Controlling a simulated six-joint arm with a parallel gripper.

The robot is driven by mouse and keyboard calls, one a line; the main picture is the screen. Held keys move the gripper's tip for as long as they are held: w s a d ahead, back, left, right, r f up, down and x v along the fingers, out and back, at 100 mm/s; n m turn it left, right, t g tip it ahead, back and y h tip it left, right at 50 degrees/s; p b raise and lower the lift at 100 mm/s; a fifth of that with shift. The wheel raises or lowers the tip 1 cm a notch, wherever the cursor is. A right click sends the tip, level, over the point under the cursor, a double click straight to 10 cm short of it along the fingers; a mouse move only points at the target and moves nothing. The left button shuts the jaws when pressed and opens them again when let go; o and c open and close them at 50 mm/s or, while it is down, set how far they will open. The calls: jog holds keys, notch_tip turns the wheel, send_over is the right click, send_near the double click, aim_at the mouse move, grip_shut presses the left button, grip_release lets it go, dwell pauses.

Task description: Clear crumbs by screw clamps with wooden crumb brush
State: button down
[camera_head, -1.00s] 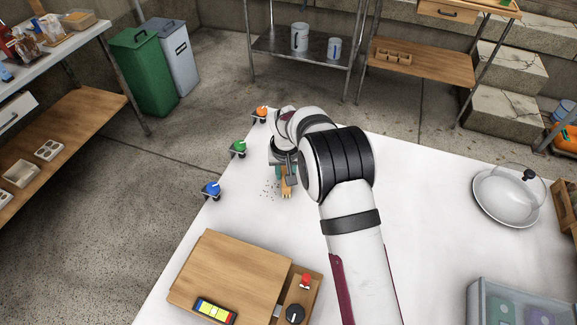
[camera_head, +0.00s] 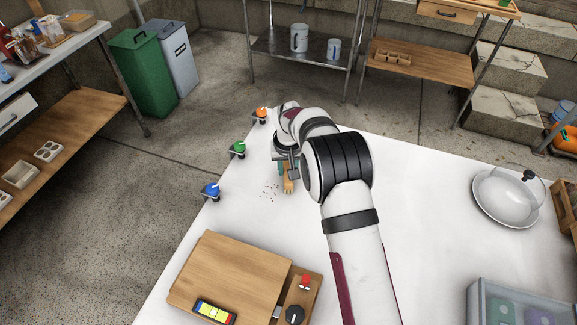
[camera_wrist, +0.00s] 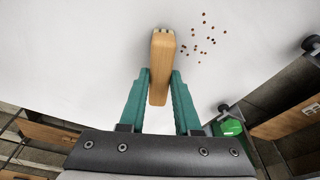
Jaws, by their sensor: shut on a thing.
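My gripper (camera_wrist: 159,92) is shut on the wooden crumb brush (camera_wrist: 161,52), its green fingers on either side of the handle. In the head view the brush (camera_head: 288,184) shows just below my gripper (camera_head: 286,170), over the white table. Crumbs (camera_wrist: 204,40) lie scattered beside the brush head in the wrist view. In the head view the crumbs (camera_head: 269,190) lie left of the brush. Three screw clamps sit along the table's left edge: blue (camera_head: 212,189), green (camera_head: 238,149) and orange (camera_head: 261,114). Whether the brush touches the table is unclear.
A wooden board (camera_head: 230,277) lies at the table's front left, with a small wooden box (camera_head: 310,286) beside it. A domed plate (camera_head: 508,195) and a grey crate (camera_head: 476,304) are at the right. The white table (camera_head: 420,190) is clear between them and my arm.

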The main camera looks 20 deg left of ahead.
jog(key=shift+s, duration=1.85)
jog(key=shift+w, duration=2.75)
jog(key=shift+s+a, duration=0.3)
jog(key=shift+s, duration=0.6)
jog(key=shift+s+a, duration=0.35)
jog(key=shift+s, duration=0.5)
jog(key=shift+s+a, duration=0.3)
jog(key=shift+s, duration=0.6)
jog(key=shift+w, duration=2.55)
jog(key=shift+s, duration=2.75)
jog(key=shift+w, duration=2.75)
jog(key=shift+s, duration=2.6)
jog(key=shift+w, duration=2.5)
jog(key=shift+s+a, duration=0.3)
jog(key=shift+s, duration=0.55)
jog(key=shift+s+a, duration=0.35)
jog(key=shift+s, duration=0.55)
jog(key=shift+s+a, duration=0.3)
jog(key=shift+s, duration=0.55)
jog(key=shift+w, duration=2.75)
jog(key=shift+s, duration=2.8)
jog(key=shift+w, duration=2.8)
jog(key=w+v, duration=0.1)
jog(key=v, duration=0.7)
jog(key=shift+w+a+r, duration=0.25)
jog(key=shift+a+r, duration=0.05)
jog(key=shift+a, duration=0.05)
